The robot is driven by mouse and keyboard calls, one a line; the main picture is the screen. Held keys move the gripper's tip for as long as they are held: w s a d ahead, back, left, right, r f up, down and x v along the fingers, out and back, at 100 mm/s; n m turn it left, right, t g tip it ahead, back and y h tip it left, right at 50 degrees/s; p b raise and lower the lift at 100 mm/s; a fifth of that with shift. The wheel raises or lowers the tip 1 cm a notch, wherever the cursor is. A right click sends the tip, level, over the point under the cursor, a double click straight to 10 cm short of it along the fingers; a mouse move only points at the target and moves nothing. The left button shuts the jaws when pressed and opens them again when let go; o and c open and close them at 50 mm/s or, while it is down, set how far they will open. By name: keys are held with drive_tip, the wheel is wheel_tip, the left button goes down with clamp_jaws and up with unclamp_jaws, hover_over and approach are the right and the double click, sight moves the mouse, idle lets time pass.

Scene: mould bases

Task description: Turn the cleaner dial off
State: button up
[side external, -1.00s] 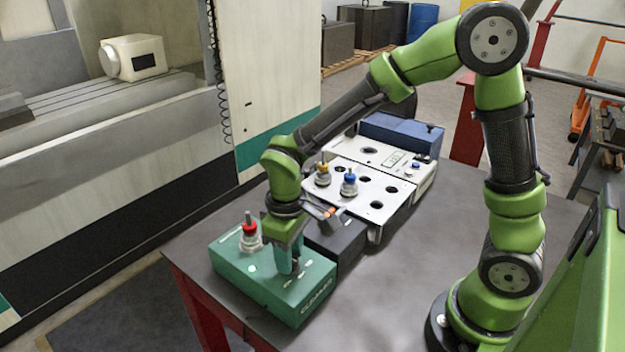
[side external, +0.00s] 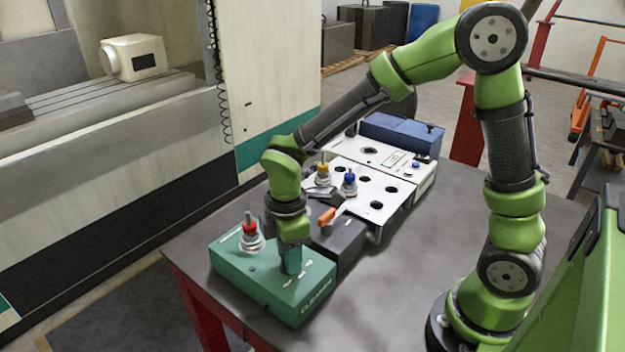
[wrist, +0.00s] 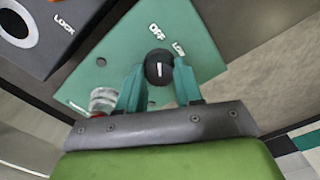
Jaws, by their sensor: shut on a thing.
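The cleaner box (side external: 270,287) is a green block at the front of the table, marked CLEANER on its front face. Its dial (wrist: 159,69) is a round black knob with a white line, seen in the wrist view. The line runs roughly up the picture, towards the printed OFF (wrist: 157,32); LOW (wrist: 178,49) is printed to its upper right. My gripper (side external: 291,268) points down on the box. In the wrist view its teal fingers (wrist: 159,78) are shut on the dial, one on each side. The side view hides the dial behind the fingers.
A red-topped fitting (side external: 250,236) stands on the box's left end, near my gripper. A dark box (side external: 343,240) with an orange-handled part (side external: 327,217) adjoins it. Behind are a white panel (side external: 400,190) with yellow and blue fittings, and a blue box (side external: 400,130). The table's right side is clear.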

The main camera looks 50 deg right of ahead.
drive_tip(key=shift+n, duration=0.6)
drive_tip(key=o, duration=1)
drive_tip(key=shift+r, duration=0.1)
wheel_tip(320, 180, up, 17)
drive_tip(key=shift+f, duration=0.1)
